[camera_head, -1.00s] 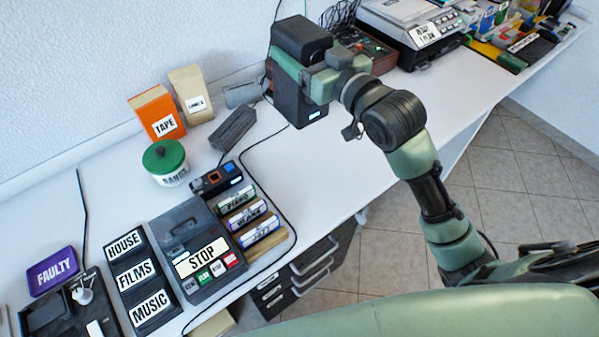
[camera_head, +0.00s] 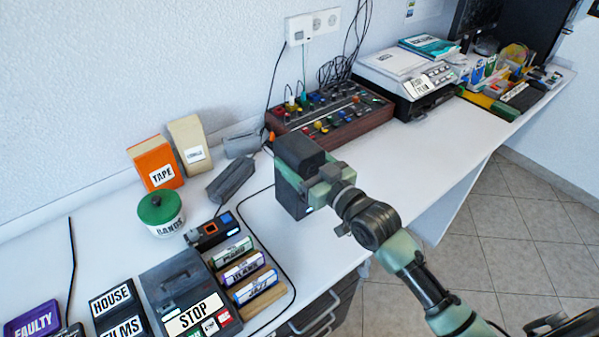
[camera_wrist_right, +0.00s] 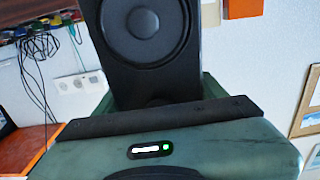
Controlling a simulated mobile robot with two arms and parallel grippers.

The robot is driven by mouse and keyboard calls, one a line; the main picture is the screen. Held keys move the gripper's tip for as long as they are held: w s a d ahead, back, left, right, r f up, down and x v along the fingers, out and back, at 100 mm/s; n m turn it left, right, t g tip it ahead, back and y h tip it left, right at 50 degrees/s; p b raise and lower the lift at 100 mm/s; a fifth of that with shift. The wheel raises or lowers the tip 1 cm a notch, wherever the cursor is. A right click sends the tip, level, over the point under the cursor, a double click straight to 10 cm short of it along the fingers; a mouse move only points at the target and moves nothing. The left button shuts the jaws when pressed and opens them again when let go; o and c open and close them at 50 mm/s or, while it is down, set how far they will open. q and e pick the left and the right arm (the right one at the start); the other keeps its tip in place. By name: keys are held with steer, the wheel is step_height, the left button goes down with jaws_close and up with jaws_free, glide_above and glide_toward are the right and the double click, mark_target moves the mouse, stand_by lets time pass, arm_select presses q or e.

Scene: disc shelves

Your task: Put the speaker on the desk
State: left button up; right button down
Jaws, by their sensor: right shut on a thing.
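The speaker (camera_head: 290,197) is a dark upright box in the middle of the head view. My right gripper (camera_head: 308,180) is shut on it, with green jaw parts around its upper half. In the right wrist view the speaker's round black cone (camera_wrist_right: 143,25) fills the top middle, just beyond the gripper (camera_wrist_right: 160,118). The white desk (camera_head: 255,215) is beneath and around the speaker. I cannot tell whether its base touches the desk. My left gripper is not in view.
A mixer (camera_head: 340,118) with coloured knobs stands behind the speaker. A grey case (camera_head: 231,180), a camera (camera_head: 213,231) and several labelled cassettes (camera_head: 243,268) lie to its left. A black cable (camera_head: 262,245) runs along the desk. White desk surface right of the speaker is clear.

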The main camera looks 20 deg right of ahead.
steer(key=shift+f, duration=2)
steer(key=shift+c, duration=0.9)
jaws_free()
steer(key=shift+f, duration=0.1)
steer(key=b+v, duration=0.1)
steer(key=v, duration=1.1)
steer(key=shift+s, duration=0.1)
